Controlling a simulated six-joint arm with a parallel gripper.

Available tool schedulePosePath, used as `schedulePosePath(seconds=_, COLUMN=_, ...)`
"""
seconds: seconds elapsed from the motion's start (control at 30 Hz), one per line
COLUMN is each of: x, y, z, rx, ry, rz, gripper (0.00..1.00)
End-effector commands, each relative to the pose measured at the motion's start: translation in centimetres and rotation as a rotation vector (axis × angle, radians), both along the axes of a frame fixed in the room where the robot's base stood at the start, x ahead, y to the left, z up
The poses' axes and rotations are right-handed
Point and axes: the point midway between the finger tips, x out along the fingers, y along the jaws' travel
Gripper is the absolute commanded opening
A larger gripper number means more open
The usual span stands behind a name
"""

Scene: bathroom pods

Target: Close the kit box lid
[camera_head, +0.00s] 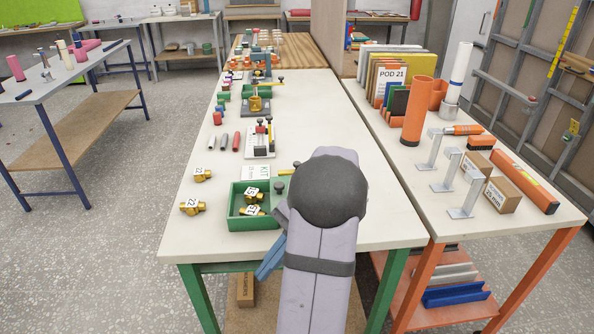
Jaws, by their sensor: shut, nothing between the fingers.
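The green kit box (232,213) stands near the front of the white table. It is open at the top, with brass fittings (253,195) carrying white number tags inside. A pale panel marked KIT (262,174), which looks like the lid, stands raised at the box's back edge. A yellow bar with a dark end (285,172) shows beside the panel, partly behind my arm. My arm hides the box's right side. My gripper (267,264), blue, shows left of my forearm, in front of the table's front edge and below the box. Its fingers are together and empty.
Two tagged brass fittings (195,207) lie left of the box. The white table is bare right of my arm. The orange-framed table (413,205) at right holds metal stands and boxes.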

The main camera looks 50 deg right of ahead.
Motion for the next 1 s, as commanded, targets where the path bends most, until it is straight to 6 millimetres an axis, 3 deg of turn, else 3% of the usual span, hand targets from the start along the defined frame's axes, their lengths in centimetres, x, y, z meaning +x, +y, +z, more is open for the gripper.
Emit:
schedulePosePath(seconds=0.03, x=-0.8, y=-2.5, z=2.9, rx=0.059, ry=-0.008, rz=-0.105, gripper=0.0)
schedulePosePath(seconds=0.2, x=-3.6, y=-9.7, z=7.6, rx=0.277, ry=-0.086, rz=-0.423, gripper=0.0)
schedulePosePath(seconds=0.3, x=-4.9, y=-14.3, z=7.9, rx=0.43, ry=-0.179, rz=-0.628, gripper=0.0)
schedulePosePath(seconds=0.5, x=-5.9, y=-20.3, z=6.9, rx=0.636, ry=-0.333, rz=-0.876, gripper=0.0)
schedulePosePath(seconds=0.7, x=-6.6, y=-22.7, z=6.8, rx=0.714, ry=-0.398, rz=-0.963, gripper=0.0)
schedulePosePath(seconds=1.0, x=-5.9, y=-22.6, z=7.0, rx=0.721, ry=-0.403, rz=-0.967, gripper=0.0)
